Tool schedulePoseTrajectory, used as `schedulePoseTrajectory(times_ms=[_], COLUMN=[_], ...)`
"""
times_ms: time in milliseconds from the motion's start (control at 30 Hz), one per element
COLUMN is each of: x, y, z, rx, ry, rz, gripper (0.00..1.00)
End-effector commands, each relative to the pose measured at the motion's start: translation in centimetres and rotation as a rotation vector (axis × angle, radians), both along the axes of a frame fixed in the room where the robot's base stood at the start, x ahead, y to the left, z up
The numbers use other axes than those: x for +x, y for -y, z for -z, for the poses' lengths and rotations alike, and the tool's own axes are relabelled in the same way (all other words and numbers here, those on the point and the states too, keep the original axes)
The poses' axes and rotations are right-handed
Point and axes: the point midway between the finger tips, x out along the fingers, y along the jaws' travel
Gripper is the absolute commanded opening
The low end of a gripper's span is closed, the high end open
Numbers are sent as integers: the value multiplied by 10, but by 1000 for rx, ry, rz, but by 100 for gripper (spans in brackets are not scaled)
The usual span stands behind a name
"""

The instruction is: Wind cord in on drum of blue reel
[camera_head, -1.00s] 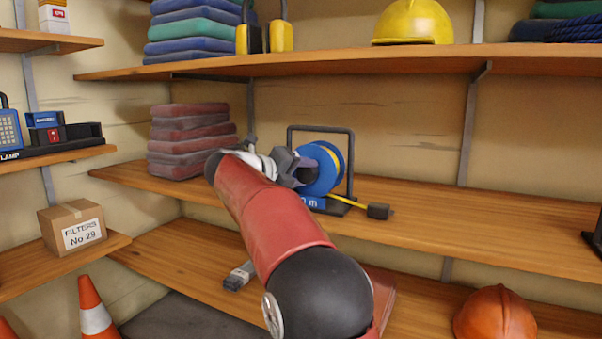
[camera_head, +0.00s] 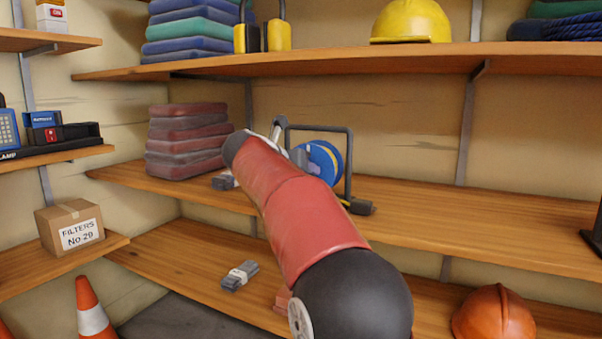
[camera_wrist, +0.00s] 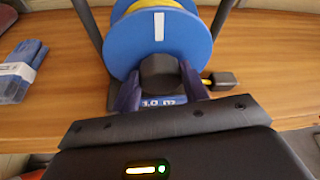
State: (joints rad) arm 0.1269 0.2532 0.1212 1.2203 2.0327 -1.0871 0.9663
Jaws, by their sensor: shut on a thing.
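The blue reel (camera_head: 322,158) stands on the middle shelf in a dark tube frame (camera_head: 348,150), with yellow cord on its drum. In the wrist view the blue flange (camera_wrist: 185,40) faces me, with a white mark near its top. My gripper (camera_wrist: 160,90) is shut on the dark round crank knob (camera_wrist: 158,70) at the flange's lower part. A short piece of yellow cord (camera_wrist: 206,82) runs out at the right to a dark end block (camera_wrist: 222,80), close to the reel; the block also shows in the head view (camera_head: 360,207). My arm hides part of the reel in the head view.
A stack of dark red folded cloths (camera_head: 185,140) lies left of the reel. A blue-grey packet (camera_wrist: 20,72) lies on the shelf to the left. The upper shelf (camera_head: 330,62) is above the reel.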

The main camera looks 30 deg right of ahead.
Motion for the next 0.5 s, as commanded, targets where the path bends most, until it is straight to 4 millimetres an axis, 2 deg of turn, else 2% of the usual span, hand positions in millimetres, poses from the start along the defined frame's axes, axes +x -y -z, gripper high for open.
schedulePoseTrajectory(times_ms=[500], x=[0], y=[0], z=[3], rx=[29], ry=[28], rz=[2], gripper=[22])
